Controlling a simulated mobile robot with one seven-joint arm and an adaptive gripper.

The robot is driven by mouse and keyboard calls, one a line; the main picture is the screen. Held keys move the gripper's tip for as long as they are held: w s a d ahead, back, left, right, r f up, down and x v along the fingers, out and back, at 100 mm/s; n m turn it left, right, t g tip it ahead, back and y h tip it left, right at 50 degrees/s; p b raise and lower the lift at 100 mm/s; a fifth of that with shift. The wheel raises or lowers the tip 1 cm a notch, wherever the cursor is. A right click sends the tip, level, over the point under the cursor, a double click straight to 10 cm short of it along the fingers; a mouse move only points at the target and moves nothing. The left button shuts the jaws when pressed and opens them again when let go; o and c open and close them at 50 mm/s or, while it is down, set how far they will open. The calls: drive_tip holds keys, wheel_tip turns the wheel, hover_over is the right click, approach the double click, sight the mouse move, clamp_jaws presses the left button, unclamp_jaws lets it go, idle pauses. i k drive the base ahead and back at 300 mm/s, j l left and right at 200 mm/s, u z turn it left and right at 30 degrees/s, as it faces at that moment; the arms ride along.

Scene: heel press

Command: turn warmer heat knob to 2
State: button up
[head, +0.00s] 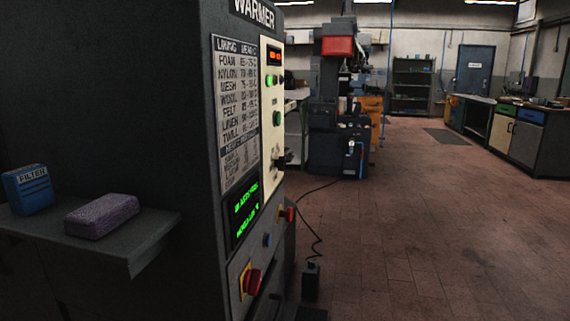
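The dark warmer (215,135) stands close at left-centre in the head view, with "WARMER" on its top sign. Its cream control panel (266,150) is seen at a steep slant. A black knob (280,163) sits low on that panel. I cannot read a scale or tell its setting, nor be sure that it is the heat knob. Green round controls (277,118) and a small red-lit display (274,57) are above it. A green-text screen (245,210) is lower down. My gripper is not in view.
A red rotary switch on yellow (251,281), a blue button (267,240) and a red knob (287,215) are low on the warmer. A side shelf (100,236) holds a blue filter box (28,189) and a purple block (102,215). Open floor (430,230) lies right, with a cable near the warmer.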

sight(280, 163)
drive_tip(key=i+l+z, duration=0.35)
drive_tip(key=z, duration=0.15)
drive_tip(key=i+l+z, duration=0.2)
drive_tip(key=i+z, duration=0.25)
drive_tip(key=j, duration=0.5)
